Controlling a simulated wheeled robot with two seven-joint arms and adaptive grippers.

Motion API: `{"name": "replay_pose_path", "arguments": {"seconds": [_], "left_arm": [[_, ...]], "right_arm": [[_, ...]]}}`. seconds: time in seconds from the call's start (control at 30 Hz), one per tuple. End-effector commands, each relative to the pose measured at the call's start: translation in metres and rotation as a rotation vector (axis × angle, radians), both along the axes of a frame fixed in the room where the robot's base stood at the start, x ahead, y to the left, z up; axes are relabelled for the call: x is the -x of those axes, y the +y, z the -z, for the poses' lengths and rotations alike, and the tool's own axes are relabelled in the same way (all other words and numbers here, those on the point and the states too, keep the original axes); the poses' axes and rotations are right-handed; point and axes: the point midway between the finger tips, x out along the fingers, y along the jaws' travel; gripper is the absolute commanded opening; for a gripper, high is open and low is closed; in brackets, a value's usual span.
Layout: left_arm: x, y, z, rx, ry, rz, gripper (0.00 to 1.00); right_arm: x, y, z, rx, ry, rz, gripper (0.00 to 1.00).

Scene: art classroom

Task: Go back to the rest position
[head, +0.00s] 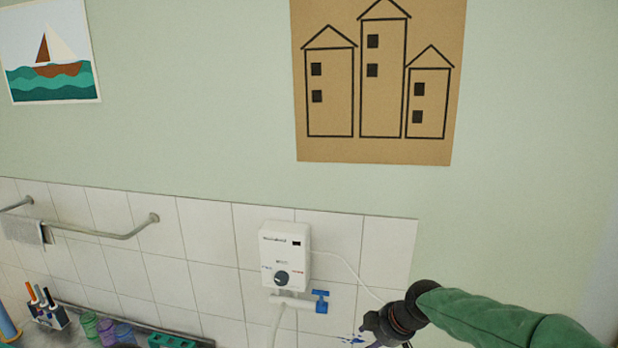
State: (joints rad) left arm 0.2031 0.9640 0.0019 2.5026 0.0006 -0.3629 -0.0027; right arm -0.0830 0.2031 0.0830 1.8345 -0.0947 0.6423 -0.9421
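My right arm, in a green sleeve, comes in from the lower right of the head view. Its dark wrist and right gripper (382,330) are at the bottom edge, in front of the tiled wall and to the right of the white water heater (286,256). The fingers are small, dark and partly cut off by the frame, so their opening cannot be made out. My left gripper is not in view.
Below are a brush holder (47,312), coloured cups (104,330) and a green holder (170,341). The upper wall bears two pictures.

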Motion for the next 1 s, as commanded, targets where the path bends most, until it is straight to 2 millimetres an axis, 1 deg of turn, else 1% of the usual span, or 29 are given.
{"name": "replay_pose_path", "arguments": {"seconds": [0.03,0.07,0.17,0.2,0.27,0.3,0.37,0.4,0.47,0.5,0.57,0.6,0.7,0.8,0.9,1.0], "left_arm": [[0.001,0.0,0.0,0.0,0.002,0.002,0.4],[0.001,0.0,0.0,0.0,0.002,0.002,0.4],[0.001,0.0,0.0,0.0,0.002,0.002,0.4],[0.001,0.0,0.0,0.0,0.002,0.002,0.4],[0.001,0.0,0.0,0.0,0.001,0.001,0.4],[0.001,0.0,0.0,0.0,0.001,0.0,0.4],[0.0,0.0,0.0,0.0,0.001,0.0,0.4],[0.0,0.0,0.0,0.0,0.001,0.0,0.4],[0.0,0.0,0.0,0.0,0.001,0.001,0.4],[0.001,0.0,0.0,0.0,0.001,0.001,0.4],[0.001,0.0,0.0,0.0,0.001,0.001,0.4],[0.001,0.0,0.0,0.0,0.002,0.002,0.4],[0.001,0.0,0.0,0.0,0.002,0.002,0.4],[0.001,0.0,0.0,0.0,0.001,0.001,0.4],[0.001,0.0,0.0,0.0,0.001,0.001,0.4],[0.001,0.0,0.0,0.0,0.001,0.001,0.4]], "right_arm": [[0.002,0.001,0.02,-0.011,0.029,0.026,0.5],[0.003,0.001,0.03,-0.019,0.044,0.046,0.5],[0.009,0.003,0.074,-0.05,0.104,0.121,0.5],[0.013,0.004,0.095,-0.065,0.132,0.16,0.5],[0.023,0.005,0.13,-0.089,0.182,0.228,0.5],[0.031,0.006,0.155,-0.107,0.218,0.279,0.5],[0.047,0.007,0.191,-0.132,0.273,0.361,0.5],[0.059,0.008,0.214,-0.15,0.31,0.415,0.5],[0.08,0.01,0.248,-0.173,0.367,0.502,0.5],[0.096,0.011,0.269,-0.189,0.405,0.561,0.5],[0.12,0.013,0.298,-0.209,0.459,0.649,0.5],[0.137,0.015,0.314,-0.221,0.494,0.705,0.5],[0.175,0.019,0.346,-0.245,0.566,0.832,0.5],[0.209,0.023,0.367,-0.262,0.625,0.94,0.5],[0.24,0.027,0.383,-0.273,0.676,1.034,0.5],[0.268,0.031,0.394,-0.281,0.723,1.118,0.5]]}}
